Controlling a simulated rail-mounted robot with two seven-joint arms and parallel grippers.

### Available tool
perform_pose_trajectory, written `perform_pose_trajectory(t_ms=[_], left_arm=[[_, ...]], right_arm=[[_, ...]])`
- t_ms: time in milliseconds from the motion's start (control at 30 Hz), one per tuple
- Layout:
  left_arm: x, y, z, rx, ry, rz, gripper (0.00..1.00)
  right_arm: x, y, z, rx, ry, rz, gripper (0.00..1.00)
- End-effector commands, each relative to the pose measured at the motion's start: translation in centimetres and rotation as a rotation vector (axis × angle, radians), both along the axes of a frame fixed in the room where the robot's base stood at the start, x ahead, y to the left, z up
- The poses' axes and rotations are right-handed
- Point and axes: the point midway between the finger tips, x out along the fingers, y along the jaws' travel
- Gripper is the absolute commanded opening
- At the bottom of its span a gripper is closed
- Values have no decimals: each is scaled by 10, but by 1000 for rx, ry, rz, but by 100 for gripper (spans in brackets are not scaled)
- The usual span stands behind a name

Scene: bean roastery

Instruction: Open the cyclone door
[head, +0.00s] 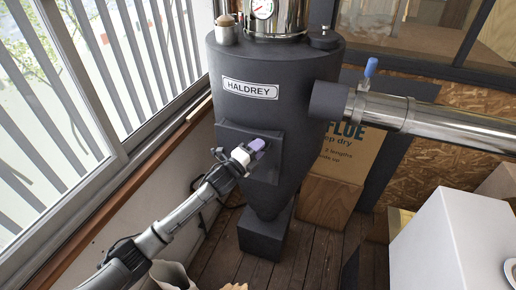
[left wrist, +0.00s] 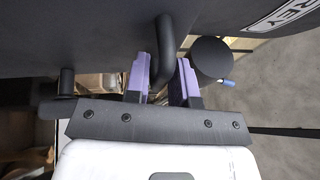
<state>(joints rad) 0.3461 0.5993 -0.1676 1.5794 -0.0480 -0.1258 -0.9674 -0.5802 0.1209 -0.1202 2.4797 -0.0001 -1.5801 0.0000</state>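The cyclone (head: 275,80) is a tall dark grey cone-shaped vessel with a HALDREY plate. Its door (head: 238,135) is a square dark panel low on the front and looks closed. My left gripper (head: 258,146) comes up to the door from the lower left and hides the handle in the head view. In the left wrist view a dark bent-bar handle (left wrist: 166,38) reaches between the purple fingers of my left gripper (left wrist: 165,82). The fingers stand apart, with a gap visible beside the bar. I cannot tell whether either finger touches it. My right gripper is not in view.
A steel pipe (head: 440,120) with a blue-handled lever (head: 370,68) runs right from the cyclone. A cardboard box (head: 350,155) stands behind it. A window wall (head: 85,90) is close on the left. A white box (head: 440,245) stands at the lower right.

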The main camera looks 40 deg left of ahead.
Motion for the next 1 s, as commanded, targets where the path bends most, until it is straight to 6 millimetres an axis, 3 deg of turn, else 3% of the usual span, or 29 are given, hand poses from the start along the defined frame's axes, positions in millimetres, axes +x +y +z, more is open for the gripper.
perform_pose_trajectory(t_ms=[233, 733, 1000], left_arm=[[0, 0, 0, 0, 0, 0, 0], [-3, 0, 0, 3, 1, -16, 0], [-29, 0, 0, 9, 3, -157, 0]], right_arm=[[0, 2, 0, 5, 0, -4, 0], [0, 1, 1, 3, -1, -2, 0], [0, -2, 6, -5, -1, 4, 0]])
